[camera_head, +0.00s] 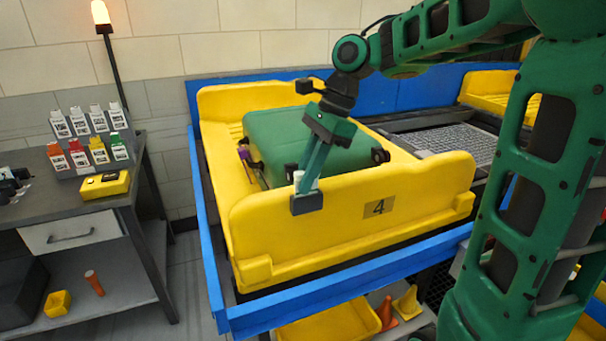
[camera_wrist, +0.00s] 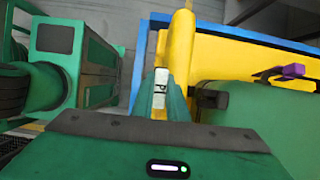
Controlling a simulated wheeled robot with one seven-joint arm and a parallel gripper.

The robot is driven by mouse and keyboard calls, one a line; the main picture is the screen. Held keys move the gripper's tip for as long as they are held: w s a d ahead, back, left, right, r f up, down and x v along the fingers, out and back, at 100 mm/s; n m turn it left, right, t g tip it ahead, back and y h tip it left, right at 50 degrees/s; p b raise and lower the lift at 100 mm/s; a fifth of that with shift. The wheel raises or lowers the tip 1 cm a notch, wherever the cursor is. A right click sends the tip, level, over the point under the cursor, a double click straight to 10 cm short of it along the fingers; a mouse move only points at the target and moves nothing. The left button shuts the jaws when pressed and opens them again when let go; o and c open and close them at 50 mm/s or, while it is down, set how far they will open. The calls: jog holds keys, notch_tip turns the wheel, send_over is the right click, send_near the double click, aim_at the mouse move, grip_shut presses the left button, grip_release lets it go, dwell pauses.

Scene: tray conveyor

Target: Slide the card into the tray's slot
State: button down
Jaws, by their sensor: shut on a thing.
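My gripper (camera_head: 306,198) reaches down over the front wall of the yellow tray (camera_head: 265,228), left of its number 4 plate (camera_head: 379,207). It is shut on a small white card (camera_head: 308,184), partly hidden by the fingers. In the wrist view, the card (camera_wrist: 160,88) with dark print stands between the green fingers, beside the yellow wall (camera_wrist: 181,50).
A green suitcase (camera_head: 280,140) with dark wheels and a purple tag (camera_head: 244,153) lies in the tray. The tray sits on a blue-railed conveyor (camera_head: 350,285). A bench (camera_head: 75,205) at left holds several cards in a rack (camera_head: 90,158) and a yellow device (camera_head: 105,184).

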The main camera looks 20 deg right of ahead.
jog(key=shift+f, duration=0.25)
jog(key=c, duration=1.7)
grip_release()
jog(key=shift+o, duration=0.2)
jog(key=v, duration=1)
jog(key=shift+r, duration=0.3)
jog(key=shift+d, duration=0.1)
